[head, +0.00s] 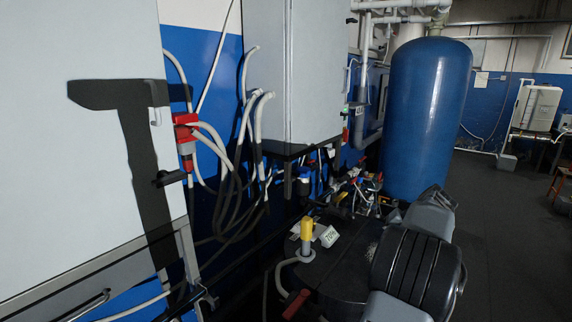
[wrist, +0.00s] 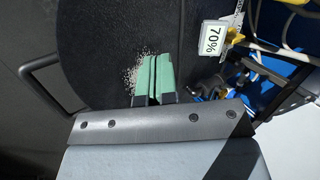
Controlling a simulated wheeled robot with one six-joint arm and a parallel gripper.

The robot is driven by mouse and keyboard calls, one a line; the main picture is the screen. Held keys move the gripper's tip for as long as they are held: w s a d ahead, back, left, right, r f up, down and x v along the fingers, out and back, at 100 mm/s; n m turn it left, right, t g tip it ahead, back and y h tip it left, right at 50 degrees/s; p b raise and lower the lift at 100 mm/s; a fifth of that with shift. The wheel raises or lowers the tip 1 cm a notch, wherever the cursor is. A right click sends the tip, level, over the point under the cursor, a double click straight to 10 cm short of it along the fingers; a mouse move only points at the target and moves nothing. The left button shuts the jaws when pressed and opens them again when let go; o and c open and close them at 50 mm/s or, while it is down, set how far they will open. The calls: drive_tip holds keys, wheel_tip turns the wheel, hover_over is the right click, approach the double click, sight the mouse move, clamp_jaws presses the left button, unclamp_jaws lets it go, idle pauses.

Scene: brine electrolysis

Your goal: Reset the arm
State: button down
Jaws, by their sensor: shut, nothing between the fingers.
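My gripper (wrist: 154,76) shows in the wrist view with its two green fingers side by side and closed, nothing between them. It is over a dark round surface (wrist: 105,35). White granules (wrist: 135,75) lie scattered on that surface around the fingers in the picture. In the head view my arm is at the lower right, bent over the dark surface (head: 330,275), and my gripper is hidden there behind the arm.
A white "70%" tag (head: 328,236) stands beside a yellow-topped fitting (head: 306,236); the tag also shows in the wrist view (wrist: 212,38). Hoses and valves crowd behind. A blue tank (head: 425,120) stands beyond my arm.

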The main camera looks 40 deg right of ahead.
drive_tip(key=w+a+r+n+g+h, duration=0.1)
drive_tip(key=w+a+n+g, duration=0.2)
drive_tip(key=a, duration=1)
drive_tip(key=w+a+r+n+h, duration=0.1)
drive_tip(key=w+a+n, duration=0.35)
drive_tip(key=a, duration=0.85)
drive_tip(key=s+a+f+n, duration=0.2)
drive_tip(key=s+a, duration=0.1)
drive_tip(key=a, duration=0.5)
drive_tip(key=s+a+f+n+t+h+p, duration=0.1)
drive_tip(key=s+a+f+n, duration=0.1)
drive_tip(key=a, duration=0.6)
drive_tip(key=shift+s+a+f+n, duration=0.15)
drive_tip(key=shift+s+a+n, duration=0.05)
drive_tip(key=shift+s+n, duration=0.35)
drive_tip(key=shift+a, duration=0.1)
